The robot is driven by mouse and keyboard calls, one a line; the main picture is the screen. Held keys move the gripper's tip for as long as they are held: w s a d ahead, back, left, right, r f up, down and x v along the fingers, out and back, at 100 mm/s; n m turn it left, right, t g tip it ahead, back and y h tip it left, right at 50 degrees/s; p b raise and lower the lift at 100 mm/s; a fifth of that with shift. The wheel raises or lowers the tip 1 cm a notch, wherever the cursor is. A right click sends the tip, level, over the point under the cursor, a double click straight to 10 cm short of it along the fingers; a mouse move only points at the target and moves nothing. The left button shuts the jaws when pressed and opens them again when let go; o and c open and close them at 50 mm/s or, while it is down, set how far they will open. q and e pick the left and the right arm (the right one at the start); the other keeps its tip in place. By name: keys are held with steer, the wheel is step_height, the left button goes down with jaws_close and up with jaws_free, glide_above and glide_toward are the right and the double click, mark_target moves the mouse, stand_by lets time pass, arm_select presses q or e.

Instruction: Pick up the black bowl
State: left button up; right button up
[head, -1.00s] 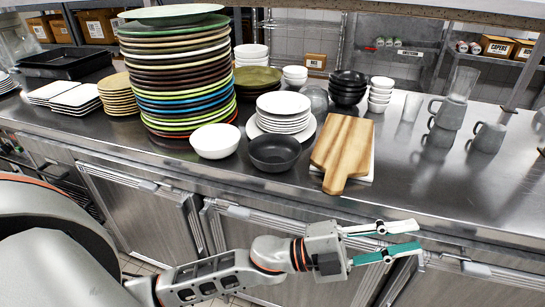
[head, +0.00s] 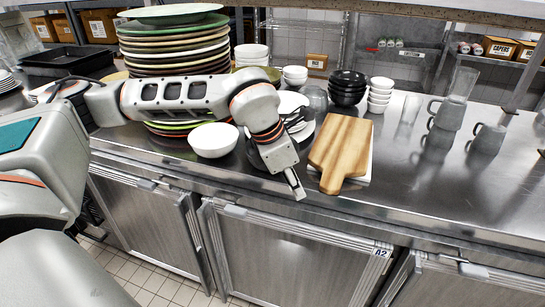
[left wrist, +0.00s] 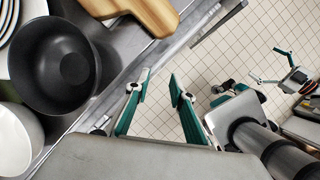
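The black bowl (left wrist: 54,66) sits upright and empty on the counter, in the left of the left wrist view. In the head view my left wrist hides most of it; only a dark part of the bowl (head: 256,162) shows. My left gripper (head: 297,190) points down near the counter's front edge, between the bowl and the cutting board. In the left wrist view my left gripper (left wrist: 160,73) is open and empty, apart from the bowl and to its right. My right gripper (left wrist: 264,64) shows open over the floor in that view, and is not in the head view.
A white bowl (head: 212,140) stands left of the black bowl. A wooden cutting board (head: 341,148) lies to the right. A tall plate stack (head: 172,45) and stacked black bowls (head: 348,86) stand behind. The counter (head: 430,190) is clear at right front.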

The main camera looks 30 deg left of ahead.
arm_select(q)
steer(key=w+a+r+n+t+y, duration=0.1)
steer(key=w+a+r+t+y, duration=0.2)
steer(key=a, duration=0.5)
steer(key=shift+g, duration=0.7)
steer(key=x, duration=0.4)
steer(key=w+x, duration=0.1)
steer(key=x, duration=0.1)
steer(key=shift+d+r, duration=0.1)
steer(key=shift+d, duration=0.25)
steer(key=shift+c, duration=0.3)
steer(key=shift+r, duration=0.1)
jaws_close()
